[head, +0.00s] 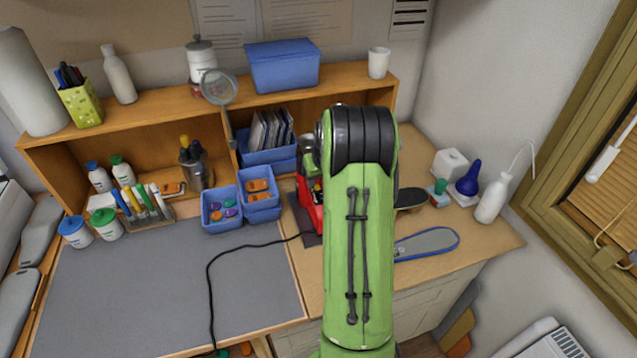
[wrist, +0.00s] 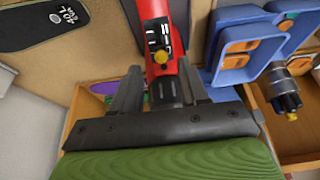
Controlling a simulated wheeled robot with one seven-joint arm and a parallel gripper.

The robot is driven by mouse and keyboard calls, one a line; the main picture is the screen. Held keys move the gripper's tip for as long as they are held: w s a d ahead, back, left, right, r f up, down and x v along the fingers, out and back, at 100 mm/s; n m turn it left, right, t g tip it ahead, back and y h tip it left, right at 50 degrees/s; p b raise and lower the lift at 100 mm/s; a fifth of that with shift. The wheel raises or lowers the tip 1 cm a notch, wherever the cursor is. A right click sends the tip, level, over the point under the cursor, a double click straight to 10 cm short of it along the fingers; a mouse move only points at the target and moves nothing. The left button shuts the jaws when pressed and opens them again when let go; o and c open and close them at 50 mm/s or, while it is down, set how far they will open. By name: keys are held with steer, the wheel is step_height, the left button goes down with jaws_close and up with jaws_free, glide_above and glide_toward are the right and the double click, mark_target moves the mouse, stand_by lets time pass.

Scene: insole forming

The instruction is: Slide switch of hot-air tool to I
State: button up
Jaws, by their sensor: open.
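The red hot-air tool (head: 312,212) stands on the right part of the bench in the head view, mostly hidden behind my green arm. In the wrist view the red tool (wrist: 155,10) comes down from the top middle. It has a black panel (wrist: 157,36) with small white marks and a yellow knob (wrist: 161,57) below it. I cannot tell the switch's position. My gripper (wrist: 160,72) is open, its grey fingers to the left and right of the tool's lower part. Whether they touch it is unclear. The head view hides my gripper.
Blue bins (head: 258,192) stand left of the tool, and show large at the wrist view's right (wrist: 245,45). A black cable (head: 212,285) crosses the grey mat (head: 130,300). A blue-edged insole (head: 427,243) and white bottle (head: 491,200) are at right. The mat's middle is mostly clear.

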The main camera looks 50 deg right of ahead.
mark_target(317, 187)
steer(key=x, duration=0.2)
steer(key=shift+w+a+f, duration=0.1)
steer(key=shift+w+f, duration=0.1)
steer(key=shift+f, duration=0.15)
steer(key=shift+w+f, duration=0.1)
steer(key=shift+f, duration=0.15)
steer(key=shift+c, duration=0.2)
jaws_close()
